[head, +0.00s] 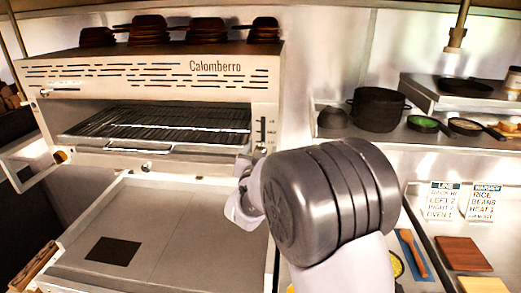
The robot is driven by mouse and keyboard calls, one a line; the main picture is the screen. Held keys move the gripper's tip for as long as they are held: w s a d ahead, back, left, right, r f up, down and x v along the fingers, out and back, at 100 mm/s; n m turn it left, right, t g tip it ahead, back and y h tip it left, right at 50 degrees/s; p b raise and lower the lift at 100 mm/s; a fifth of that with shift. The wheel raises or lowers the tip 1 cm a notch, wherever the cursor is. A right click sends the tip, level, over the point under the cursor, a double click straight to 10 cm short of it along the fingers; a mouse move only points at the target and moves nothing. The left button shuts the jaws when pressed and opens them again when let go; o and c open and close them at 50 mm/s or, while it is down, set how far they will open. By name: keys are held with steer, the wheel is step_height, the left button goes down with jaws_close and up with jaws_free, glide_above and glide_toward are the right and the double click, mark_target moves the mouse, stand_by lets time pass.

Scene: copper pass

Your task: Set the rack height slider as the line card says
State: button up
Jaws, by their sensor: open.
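The rack height slider (262,131) appears as a dark upright slot on the right front panel of the steel Calomberro grill (150,72). A small pale piece shows near the slot's lower end, partly behind my wrist, so its exact setting is hard to read. My gripper (243,180) is open just below and left of the slot, apart from it as far as I can see; my large grey wrist hides part of it. The line card (442,201) stands at the right; its blurred lines seem to read "RACK HI, LEFT 2, RIGHT 2, OVEN 1".
A wire rack (160,125) sits in the grill opening. A steel counter (165,235) lies below, with a dark square on it. A second card (481,203) stands beside the line card. A black pot (378,108) and small bowls are on the right shelf.

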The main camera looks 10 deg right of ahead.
jaws_close()
stand_by(1.4)
